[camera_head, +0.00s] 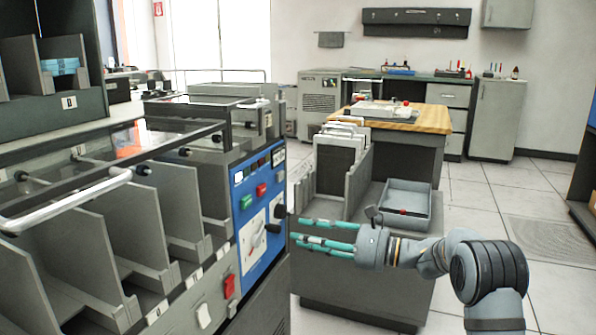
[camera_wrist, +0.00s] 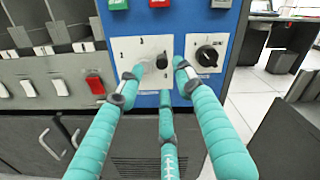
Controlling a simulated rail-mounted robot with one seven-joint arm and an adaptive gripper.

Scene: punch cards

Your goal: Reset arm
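My gripper (camera_head: 297,236) has three teal fingers and reaches left toward a blue control panel (camera_head: 262,205) at the end of a grey machine. In the wrist view my gripper (camera_wrist: 157,72) has its fingertips spread apart, left, right and below, around a lever with a black knob (camera_wrist: 162,61) on a white numbered plate (camera_wrist: 129,49). No held thing shows between the fingers. I cannot tell whether any fingertip touches the lever. A black rotary knob (camera_wrist: 207,55) sits on a second white plate just right of the fingers.
Red and green buttons (camera_head: 261,189) sit above the plates. A red rocker switch (camera_wrist: 96,84) is left of my fingers. A grey card rack (camera_head: 357,185) and grey tray (camera_head: 404,198) stand on a low cabinet behind my arm. Tiled floor (camera_head: 480,215) is open at right.

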